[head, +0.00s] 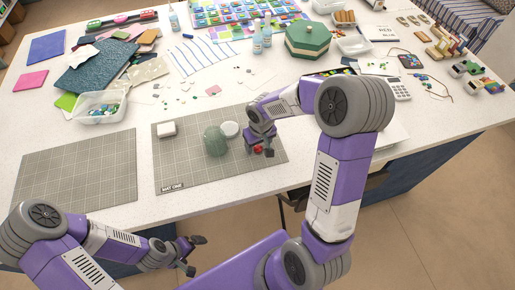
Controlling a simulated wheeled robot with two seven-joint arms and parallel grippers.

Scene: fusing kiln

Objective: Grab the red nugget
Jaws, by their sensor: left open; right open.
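The red nugget (258,149) lies on the right part of the grey cutting mat (203,178), small and partly covered by my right gripper. My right gripper (262,151) is open, pointing down at the mat with its fingers at the nugget; I cannot tell whether they touch it. My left gripper (196,254) is open and empty, low in front of the table's near edge.
A green jar-like object (214,140), a round pale lid or dish (229,130) and a white block (166,129) stand on the same mat. A second grey mat (78,172) lies bare at left. A clear tub (101,107) stands behind it.

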